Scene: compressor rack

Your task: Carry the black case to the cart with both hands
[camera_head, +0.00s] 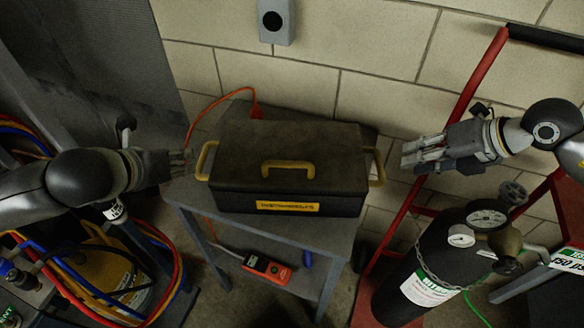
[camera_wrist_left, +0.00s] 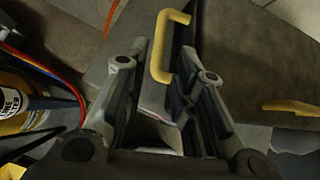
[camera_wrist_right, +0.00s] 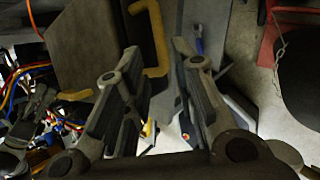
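The black case (camera_head: 290,165) rests upright on a small grey table (camera_head: 340,240). It has a yellow top handle (camera_head: 288,166), a yellow left handle (camera_head: 203,160) and a yellow right handle (camera_head: 378,168). My left gripper (camera_head: 188,162) is open just beside the left handle. In the left wrist view, that handle (camera_wrist_left: 160,50) shows between the spread fingertips; contact cannot be told. My right gripper (camera_head: 406,155) is open and empty, a short gap right of the right handle. In the right wrist view, that handle (camera_wrist_right: 157,40) lies ahead of the fingers. I cannot identify the cart.
A red hand truck (camera_head: 478,75) and a black gas cylinder (camera_head: 420,270) stand at the right. Coloured hoses (camera_head: 75,285) and a yellow tank (camera_head: 112,275) are at the lower left. An orange meter (camera_head: 267,268) lies on the table's lower shelf. A block wall (camera_head: 380,55) is behind.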

